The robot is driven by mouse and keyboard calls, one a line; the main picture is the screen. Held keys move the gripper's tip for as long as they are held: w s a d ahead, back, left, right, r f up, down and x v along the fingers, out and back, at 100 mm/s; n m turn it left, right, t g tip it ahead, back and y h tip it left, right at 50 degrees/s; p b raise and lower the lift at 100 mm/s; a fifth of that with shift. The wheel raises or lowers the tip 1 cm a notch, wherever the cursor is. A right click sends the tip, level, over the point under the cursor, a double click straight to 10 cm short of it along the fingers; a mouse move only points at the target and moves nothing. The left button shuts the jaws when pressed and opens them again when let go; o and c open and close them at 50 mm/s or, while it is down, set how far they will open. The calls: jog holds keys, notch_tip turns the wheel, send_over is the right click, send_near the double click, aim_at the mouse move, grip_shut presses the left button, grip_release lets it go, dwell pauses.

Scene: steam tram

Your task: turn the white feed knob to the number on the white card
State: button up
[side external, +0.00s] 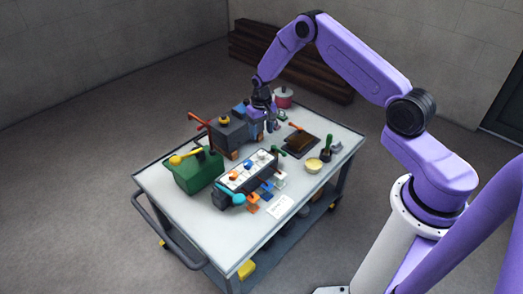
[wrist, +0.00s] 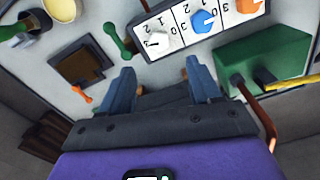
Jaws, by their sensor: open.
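The white feed knob (wrist: 158,43) sits at the left end of a white numbered panel (wrist: 177,25) in the wrist view. It also shows at the far end of the panel in the side view (side external: 263,157). Its pointer is too small to read surely. A flat white card (side external: 281,207) lies near the table's front edge, and a small white piece (side external: 279,181) stands by the panel. No number is readable on either. My gripper (wrist: 161,80) is open and empty, apart from the knob. In the side view it hangs above the table beyond the panel (side external: 270,122).
A blue knob (wrist: 203,21) and an orange knob (wrist: 248,5) share the panel. A green box (wrist: 262,58) with a yellow lever stands right of my fingers. A green handle (wrist: 116,38) and a dark tray (wrist: 77,66) are left. A dark engine block (side external: 232,135) stands near my gripper.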

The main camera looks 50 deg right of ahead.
aim_at(262, 152)
notch_tip(262, 152, down, 10)
jog(key=shift+r, duration=0.1)
dwell(0.4)
jog(key=c, duration=1)
